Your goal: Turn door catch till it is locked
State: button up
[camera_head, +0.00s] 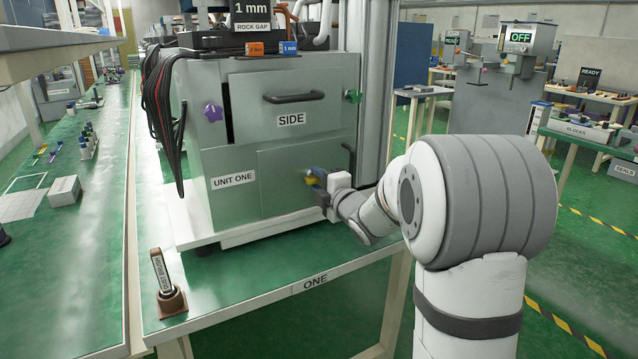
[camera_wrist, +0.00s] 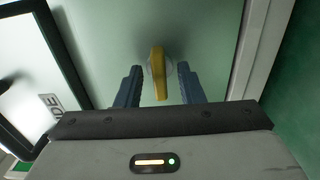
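The door catch is a yellow lever (camera_wrist: 158,75) on a pale round base, mounted on the grey-green front of the unit. In the wrist view it lies nearly lengthwise between my two blue fingers. In the head view only a bit of yellow (camera_head: 311,179) shows at the lower panel (camera_head: 270,190), beside my fingers. My gripper (camera_wrist: 159,70) is open around the catch, with a gap visible on both sides. It also shows in the head view (camera_head: 314,177), reaching the panel from the right. Whether the catch is locked cannot be told.
The SIDE panel (camera_head: 290,95) with a black handle (camera_head: 293,97) sits above, with a dark gap at its left edge. A purple knob (camera_head: 213,112) and a green knob (camera_head: 353,96) flank it. A dust brush (camera_head: 165,285) stands at the green bench's front left corner.

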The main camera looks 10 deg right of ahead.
jog(key=shift+c, duration=0.5)
grip_shut()
jog(key=shift+m, duration=0.3)
jog(key=m, duration=0.3)
jog(key=shift+m+b, duration=0.3)
jog(key=m, duration=0.4)
jog(key=shift+m+p, duration=0.3)
jog(key=m+p, duration=0.1)
jog(key=m, duration=0.3)
jog(key=shift+m, duration=0.3)
jog(key=shift+m+p, duration=1)
jog(key=shift+m, duration=1.2)
